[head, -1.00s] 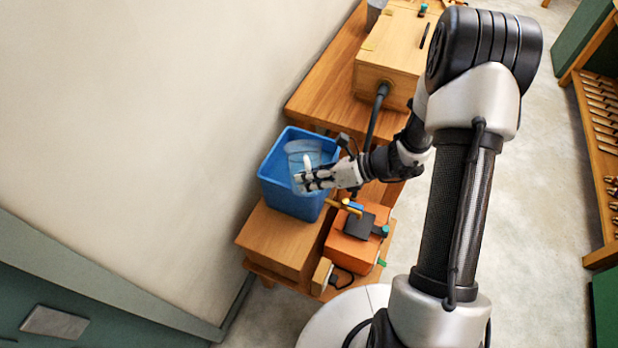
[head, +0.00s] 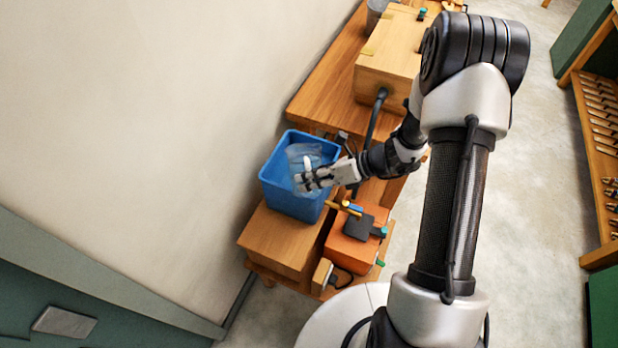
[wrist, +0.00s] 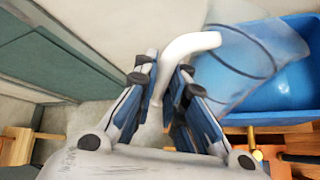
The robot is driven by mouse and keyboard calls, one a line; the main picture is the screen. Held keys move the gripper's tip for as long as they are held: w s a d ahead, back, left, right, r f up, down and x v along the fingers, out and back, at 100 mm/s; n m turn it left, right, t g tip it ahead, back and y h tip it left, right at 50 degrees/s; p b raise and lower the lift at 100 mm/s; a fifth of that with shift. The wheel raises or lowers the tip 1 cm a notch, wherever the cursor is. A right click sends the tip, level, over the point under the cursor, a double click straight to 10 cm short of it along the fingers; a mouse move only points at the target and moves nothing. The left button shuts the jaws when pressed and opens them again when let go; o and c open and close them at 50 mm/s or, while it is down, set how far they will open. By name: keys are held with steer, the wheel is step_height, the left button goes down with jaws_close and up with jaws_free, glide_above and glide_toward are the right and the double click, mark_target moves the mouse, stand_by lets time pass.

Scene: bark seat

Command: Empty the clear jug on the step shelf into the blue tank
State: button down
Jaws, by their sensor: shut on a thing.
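The clear jug (head: 300,153) is over the open top of the blue tank (head: 286,200) and looks tilted. My gripper (head: 303,181) is shut on its pale handle. In the wrist view, the white handle (wrist: 188,45) runs between the fingers (wrist: 165,72), and the clear jug body (wrist: 245,62) spreads to the right in front of the blue tank (wrist: 290,98). I cannot tell how much liquid is in the jug or whether any is flowing out.
A wooden box (head: 388,68) and a grey container (head: 375,14) stand on the farther shelf.

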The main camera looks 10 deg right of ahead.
mark_target(308, 168)
steer(key=shift+w+r+m+g+p, duration=0.3)
steer(key=shift+r+p, duration=0.3)
steer(key=shift+p, duration=0.6)
steer(key=shift+w+r+m+g+p, duration=0.25)
steer(key=shift+r+p, duration=0.3)
steer(key=shift+p, duration=0.6)
steer(key=shift+w+r+m+g+p, duration=0.2)
steer(key=shift+r+g+p, duration=0.3)
steer(key=shift+p, duration=0.7)
steer(key=shift+w+r+m+g+p, duration=0.25)
steer(key=shift+w+r+g+p, duration=0.1)
steer(key=shift+r+p, duration=0.6)
steer(key=shift+w+r+m+g+p, duration=0.25)
steer(key=shift+r+p, duration=0.35)
steer(key=shift+p, duration=0.6)
steer(key=shift+w+r+p, duration=0.2)
steer(key=shift+r+p, duration=0.05)
steer(key=shift+p, duration=0.05)
steer(key=shift+r, duration=0.1)
steer(key=shift+w+g, duration=0.15)
steer(key=shift+g, duration=0.1)
steer(key=shift+w+d+r+m+g+p, duration=0.1)
steer(key=shift+w+r+m+g+p, duration=0.2)
steer(key=shift+w+r+m+g, duration=0.25)
steer(key=shift+w, duration=0.15)
steer(key=shift+w+r, duration=0.25)
steer(key=shift+w, duration=0.4)
steer(key=shift+w+r+g, duration=0.1)
steer(key=shift+g, duration=0.15)
